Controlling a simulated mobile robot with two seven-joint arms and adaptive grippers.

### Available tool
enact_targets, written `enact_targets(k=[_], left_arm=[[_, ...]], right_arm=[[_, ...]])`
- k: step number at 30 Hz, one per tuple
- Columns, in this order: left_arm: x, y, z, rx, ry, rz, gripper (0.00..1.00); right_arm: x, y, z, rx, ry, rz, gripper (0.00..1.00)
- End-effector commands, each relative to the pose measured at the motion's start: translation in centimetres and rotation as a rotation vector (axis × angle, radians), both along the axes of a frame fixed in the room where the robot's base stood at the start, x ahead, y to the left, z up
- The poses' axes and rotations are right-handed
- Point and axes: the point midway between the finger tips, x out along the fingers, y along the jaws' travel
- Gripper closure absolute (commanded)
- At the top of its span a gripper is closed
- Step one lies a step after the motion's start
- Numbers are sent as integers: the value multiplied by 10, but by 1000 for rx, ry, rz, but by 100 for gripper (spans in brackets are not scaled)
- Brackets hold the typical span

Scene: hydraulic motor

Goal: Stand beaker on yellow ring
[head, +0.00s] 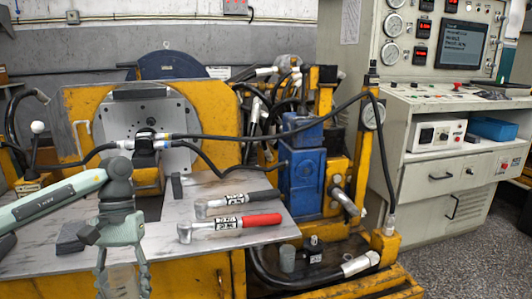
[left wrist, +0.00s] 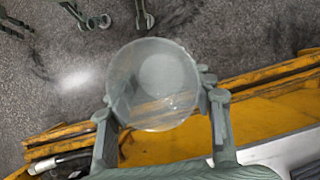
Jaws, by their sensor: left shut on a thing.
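A clear, round beaker (left wrist: 153,85) is held between the fingers of my left gripper (left wrist: 165,115); the wrist camera looks at its round end. In the head view the beaker (head: 121,281) is a faint see-through shape between the fingers of my left gripper (head: 122,284), at the bottom edge and left of centre. The gripper is in front of the metal work plate. I cannot make out a yellow ring in either view. My right gripper is not identifiable in these frames.
Two torque tools, one grey-black (head: 236,203) and one red-handled (head: 230,226), lie on the metal plate (head: 205,251). A dark block (head: 71,238) lies at its left. A blue valve unit (head: 302,170) and hoses stand right of the plate. Speckled floor (head: 460,251) is clear at right.

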Motion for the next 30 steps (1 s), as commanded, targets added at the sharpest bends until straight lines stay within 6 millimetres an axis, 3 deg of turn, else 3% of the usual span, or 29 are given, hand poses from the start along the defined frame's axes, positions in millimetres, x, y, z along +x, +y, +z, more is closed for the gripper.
enact_targets(k=[6,12,30], left_arm=[[3,-59,-1,-1,0,-110,77],[3,-93,0,1,-2,-173,77],[3,-90,1,1,-1,-166,77]], right_arm=[[3,-3,2,-6,-4,3,60],[6,-3,3,-7,-10,4,60],[7,2,-2,6,-10,-2,60]])
